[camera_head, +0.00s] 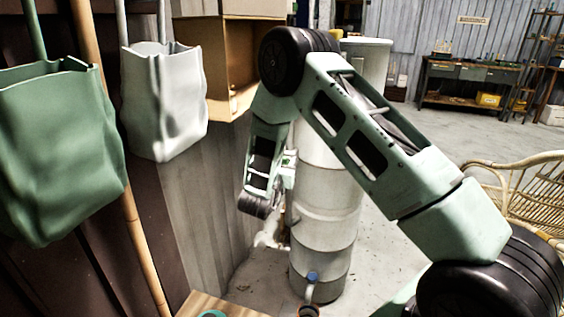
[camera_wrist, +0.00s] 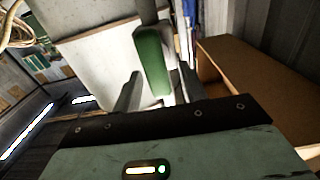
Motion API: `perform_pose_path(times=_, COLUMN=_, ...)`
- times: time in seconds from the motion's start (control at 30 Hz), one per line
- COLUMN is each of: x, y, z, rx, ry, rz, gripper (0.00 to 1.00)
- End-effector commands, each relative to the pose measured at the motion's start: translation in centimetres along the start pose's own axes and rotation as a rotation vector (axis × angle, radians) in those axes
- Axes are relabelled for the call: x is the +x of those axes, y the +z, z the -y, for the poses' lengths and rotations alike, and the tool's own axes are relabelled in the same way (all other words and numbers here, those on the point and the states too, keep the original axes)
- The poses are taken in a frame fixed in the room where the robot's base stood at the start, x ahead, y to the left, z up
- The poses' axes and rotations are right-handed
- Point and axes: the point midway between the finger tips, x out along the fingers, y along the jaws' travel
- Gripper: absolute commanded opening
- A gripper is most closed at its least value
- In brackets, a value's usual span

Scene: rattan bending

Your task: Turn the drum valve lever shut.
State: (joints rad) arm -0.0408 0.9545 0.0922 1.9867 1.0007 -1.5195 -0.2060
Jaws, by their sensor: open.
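A pale ribbed drum (camera_head: 322,215) stands upright on the floor in the middle of the head view. A green lever (camera_wrist: 152,62) shows in the wrist view, with a pale surface behind it. A small bit of green (camera_head: 288,158) also shows in front of the drum in the head view. My gripper (camera_wrist: 159,72) is open, with one finger on each side of the lever. I cannot tell whether either finger touches it. In the head view my arm covers the drum's upper part, and the valve body is mostly hidden.
A green bag (camera_head: 60,150) and a white bag (camera_head: 165,100) hang at the left. A brown open box (camera_head: 225,60) stands behind them. A blue-topped pipe fitting (camera_head: 312,278) is low by the drum.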

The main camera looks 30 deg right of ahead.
Motion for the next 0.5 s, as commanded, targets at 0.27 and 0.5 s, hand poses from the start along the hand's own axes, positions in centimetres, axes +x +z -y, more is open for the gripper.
perform_pose_path(times=0.27, x=0.03, y=0.02, z=-0.03, rx=-0.001, ry=0.0, rz=0.0, gripper=0.25)
perform_pose_path(times=0.5, x=0.0, y=0.02, z=-0.03, rx=-0.001, ry=0.001, rz=0.001, gripper=0.0)
